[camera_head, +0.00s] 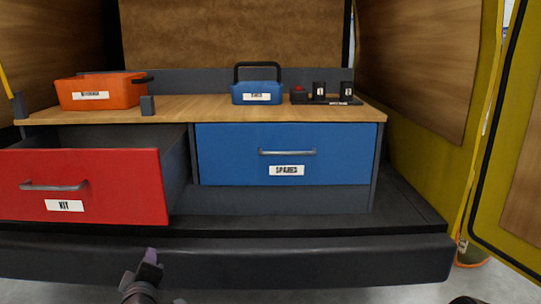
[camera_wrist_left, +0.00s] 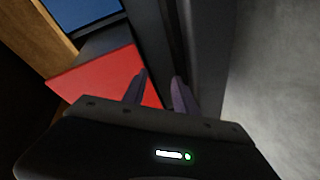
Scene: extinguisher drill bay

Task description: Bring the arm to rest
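My left gripper (camera_head: 150,256) is at the bottom of the head view, in front of the van's dark sill and below the red drawer. In the left wrist view its two fingers (camera_wrist_left: 160,78) stand apart with nothing between them. The red drawer front (camera_head: 110,180), labelled KIT, is pulled out; its inside is dark. The drawer's red front (camera_wrist_left: 105,80) also shows beyond the fingers in the left wrist view, with no clear contact. The blue drawer (camera_head: 230,165), labelled SPARES, is shut. My right gripper cannot be made out.
On the wooden top (camera_head: 190,108) stand an orange bin (camera_head: 113,92), a blue caddy (camera_head: 243,97) with a black handle, and small dark items (camera_head: 319,91) on the right. The dark sill (camera_head: 300,262) runs across the front. A yellow door (camera_head: 488,170) stands at the right.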

